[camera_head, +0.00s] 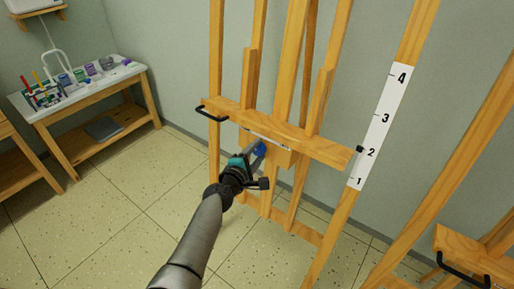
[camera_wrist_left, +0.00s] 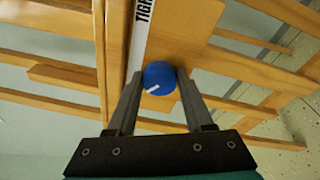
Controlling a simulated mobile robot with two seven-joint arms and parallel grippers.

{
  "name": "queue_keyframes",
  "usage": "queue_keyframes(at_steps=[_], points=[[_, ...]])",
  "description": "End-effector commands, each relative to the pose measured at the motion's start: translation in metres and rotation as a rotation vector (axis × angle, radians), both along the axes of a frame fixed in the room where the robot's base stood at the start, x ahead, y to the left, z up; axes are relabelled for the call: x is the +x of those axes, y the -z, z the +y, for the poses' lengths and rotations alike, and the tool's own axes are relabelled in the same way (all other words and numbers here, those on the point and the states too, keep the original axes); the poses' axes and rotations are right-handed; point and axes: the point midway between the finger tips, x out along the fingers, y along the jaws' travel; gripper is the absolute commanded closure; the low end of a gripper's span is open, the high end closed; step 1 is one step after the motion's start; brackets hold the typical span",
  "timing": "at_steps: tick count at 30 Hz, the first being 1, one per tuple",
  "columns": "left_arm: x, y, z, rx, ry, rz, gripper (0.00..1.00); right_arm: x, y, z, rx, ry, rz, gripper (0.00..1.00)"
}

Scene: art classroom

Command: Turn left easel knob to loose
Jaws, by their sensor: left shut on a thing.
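The left wooden easel (camera_head: 270,119) stands against the wall, with a crossbar that bears a black handle (camera_head: 212,113) at its left end. A blue round knob (camera_head: 260,147) sits below the crossbar on the easel's middle block. In the left wrist view the knob (camera_wrist_left: 160,78) has a white mark and lies between the two fingers. My left gripper (camera_head: 255,155) is at the knob, and its fingers (camera_wrist_left: 157,85) are shut on it from both sides. A white label strip (camera_wrist_left: 141,35) with partly visible lettering is beside the knob. My right gripper is not in view.
A numbered white scale (camera_head: 380,125) with a black pointer (camera_head: 360,149) is on the easel's right side. Another easel with a black handle (camera_head: 463,270) stands at the lower right. A table (camera_head: 60,108) with art supplies is at the left. The tiled floor (camera_head: 130,215) is open.

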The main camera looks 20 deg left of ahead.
Motion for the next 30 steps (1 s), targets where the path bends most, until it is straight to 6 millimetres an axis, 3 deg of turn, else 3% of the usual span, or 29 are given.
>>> queue_keyframes(at_steps=[9,27,28,30], points=[[0.001,-0.002,-0.001,-0.105,-0.019,0.036,1.0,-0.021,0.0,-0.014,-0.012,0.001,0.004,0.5],[0.001,-0.002,0.0,-0.134,-0.024,0.045,1.0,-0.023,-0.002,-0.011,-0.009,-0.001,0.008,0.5],[0.001,-0.002,0.0,-0.134,-0.024,0.045,0.45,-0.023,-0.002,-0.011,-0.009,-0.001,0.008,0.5],[0.001,-0.002,0.0,-0.132,-0.025,0.045,0.37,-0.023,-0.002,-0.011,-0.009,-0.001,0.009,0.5]])
